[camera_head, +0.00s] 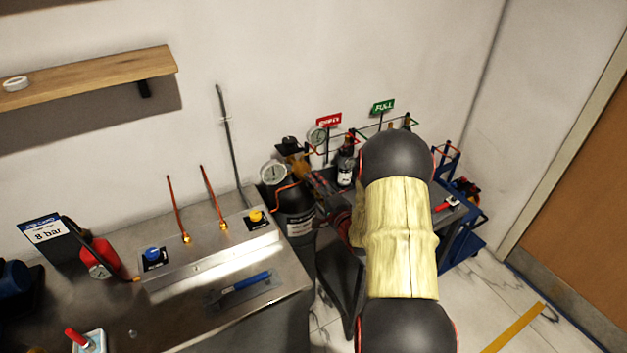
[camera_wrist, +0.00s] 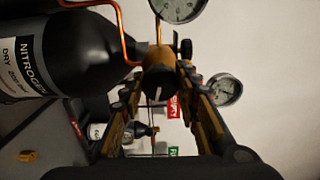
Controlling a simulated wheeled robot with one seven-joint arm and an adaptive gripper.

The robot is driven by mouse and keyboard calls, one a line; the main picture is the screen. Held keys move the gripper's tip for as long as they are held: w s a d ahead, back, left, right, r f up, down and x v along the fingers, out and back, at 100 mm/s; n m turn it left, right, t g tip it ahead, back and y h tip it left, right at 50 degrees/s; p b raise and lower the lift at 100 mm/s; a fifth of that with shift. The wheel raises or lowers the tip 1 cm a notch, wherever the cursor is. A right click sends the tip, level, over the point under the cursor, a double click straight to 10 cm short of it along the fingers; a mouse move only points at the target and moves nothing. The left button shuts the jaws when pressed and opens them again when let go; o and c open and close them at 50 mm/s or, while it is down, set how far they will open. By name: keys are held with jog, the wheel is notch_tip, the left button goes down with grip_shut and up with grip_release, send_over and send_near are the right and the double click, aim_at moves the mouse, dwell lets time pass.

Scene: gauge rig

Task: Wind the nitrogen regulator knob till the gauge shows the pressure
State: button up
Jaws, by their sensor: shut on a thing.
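The black nitrogen cylinder (camera_head: 297,226) stands past the bench's right end; its labelled shoulder (camera_wrist: 75,55) fills the wrist view's upper left. On top is a brass regulator (camera_head: 291,151). Its black knob with a white mark (camera_wrist: 158,88) sits between my fingers in the wrist view. My gripper (camera_wrist: 160,80) is shut on the knob; in the head view, my gripper (camera_head: 316,181) is partly hidden by my arm. A round white gauge (camera_head: 273,173) also shows at the wrist view's top edge (camera_wrist: 178,6), cut off; its reading is too small to tell. A card (camera_head: 46,232) reads 8 bar.
A second gauge (camera_head: 318,136) is behind, near a red sign (camera_head: 328,120) and a green FULL sign (camera_head: 383,106). The metal bench (camera_head: 190,310) carries a blue-handled tool (camera_head: 245,284) and a red cylinder (camera_head: 102,260). A copper pipe (camera_wrist: 122,35) runs beside the regulator.

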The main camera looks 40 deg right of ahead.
jog(key=shift+m+p, duration=0.65)
jog(key=shift+m, duration=0.85)
jog(key=o, duration=1.2)
jog(key=shift+c, duration=0.2)
jog(key=v, duration=1.2)
